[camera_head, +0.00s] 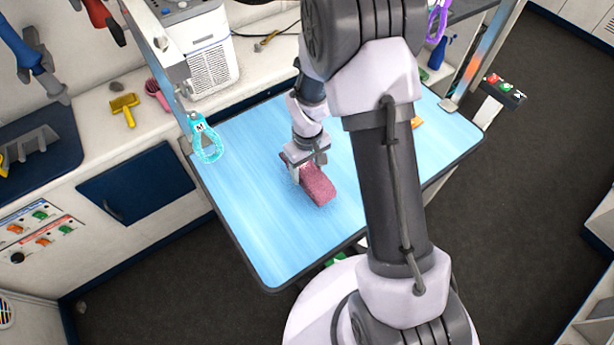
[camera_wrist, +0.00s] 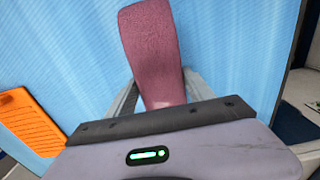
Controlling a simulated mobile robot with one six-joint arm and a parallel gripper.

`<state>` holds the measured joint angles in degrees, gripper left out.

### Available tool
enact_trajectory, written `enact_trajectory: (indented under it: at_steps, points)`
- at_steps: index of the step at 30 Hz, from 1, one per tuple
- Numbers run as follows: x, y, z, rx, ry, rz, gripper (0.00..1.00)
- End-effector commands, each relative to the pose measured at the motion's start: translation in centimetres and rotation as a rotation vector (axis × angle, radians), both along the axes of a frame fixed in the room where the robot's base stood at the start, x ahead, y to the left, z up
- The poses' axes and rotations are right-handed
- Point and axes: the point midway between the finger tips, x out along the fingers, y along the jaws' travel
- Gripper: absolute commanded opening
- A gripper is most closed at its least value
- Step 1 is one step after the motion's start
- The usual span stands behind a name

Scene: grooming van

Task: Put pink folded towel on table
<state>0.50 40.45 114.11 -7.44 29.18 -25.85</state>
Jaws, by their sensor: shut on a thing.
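The pink folded towel (camera_head: 317,186) is a small dark-pink block at the middle of the blue table (camera_head: 245,225). My gripper (camera_head: 301,165) is shut on one end of the towel, and the rest of the towel sticks out beyond the fingers. In the wrist view the towel (camera_wrist: 150,50) extends away from between the fingers (camera_wrist: 158,100), over the blue surface. The towel is at or just above the tabletop; I cannot tell whether it touches. My arm hides part of the table's right side.
An orange item (camera_wrist: 32,123) lies on the table; it is mostly hidden behind my arm in the head view (camera_head: 417,122). A counter with a yellow tool (camera_head: 124,106) stands behind. The table's front left is clear.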

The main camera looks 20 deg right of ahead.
Motion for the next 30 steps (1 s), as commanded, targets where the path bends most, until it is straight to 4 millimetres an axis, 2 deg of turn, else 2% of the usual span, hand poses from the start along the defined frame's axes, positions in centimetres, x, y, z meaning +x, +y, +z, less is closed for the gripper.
enact_trajectory:
  at_steps: [1,3,14,15,18,26,30]
  points:
    - [-0.3,0.1,-1.9,0.000,0.007,0.002,0.20]
    - [-0.3,0.2,-3.4,0.000,0.006,0.001,0.20]
    - [-0.3,0.2,-3.8,0.001,0.004,0.001,0.20]
    - [-0.3,0.2,-3.7,0.001,0.004,0.001,0.67]
    - [-0.3,0.2,-3.7,0.001,0.004,0.001,0.83]
    - [-0.3,0.2,-3.6,0.001,0.004,0.001,0.83]
    - [-0.2,0.2,-1.6,0.000,0.002,0.001,0.83]
